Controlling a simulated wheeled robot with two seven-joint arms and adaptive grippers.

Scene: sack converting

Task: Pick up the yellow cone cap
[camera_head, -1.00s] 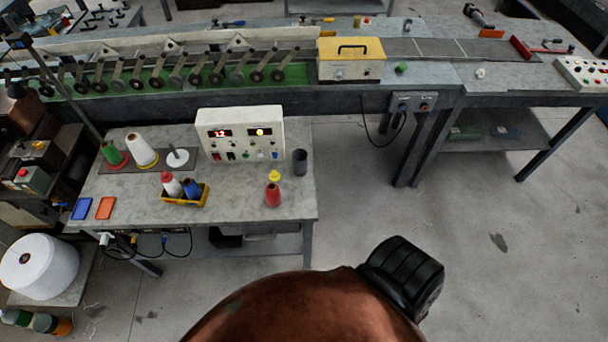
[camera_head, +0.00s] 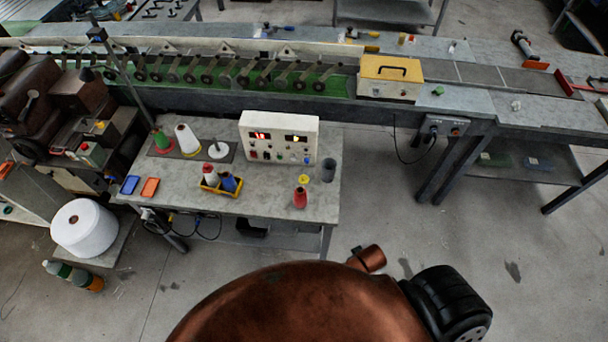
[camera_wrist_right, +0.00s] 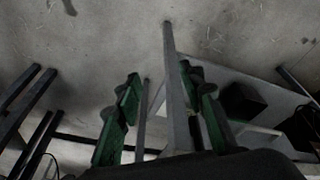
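The yellow cone cap (camera_head: 303,179) is small and sits at the right end of the grey worktable (camera_head: 268,196), at the top of or just behind a red cone (camera_head: 300,198); I cannot tell which. A dark grey cup (camera_head: 328,171) stands close to its right. My right gripper (camera_wrist_right: 163,84) shows in the right wrist view with its two green fingers spread and nothing between them. It points at the floor and table legs; the cap is not visible there. Neither gripper shows in the head view.
A white control box (camera_head: 278,138) stands behind the cap. A yellow tray (camera_head: 220,188) with thread cones is to its left. The conveyor line (camera_head: 290,100) runs behind the table. Floor (camera_head: 410,225) right of the table is clear.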

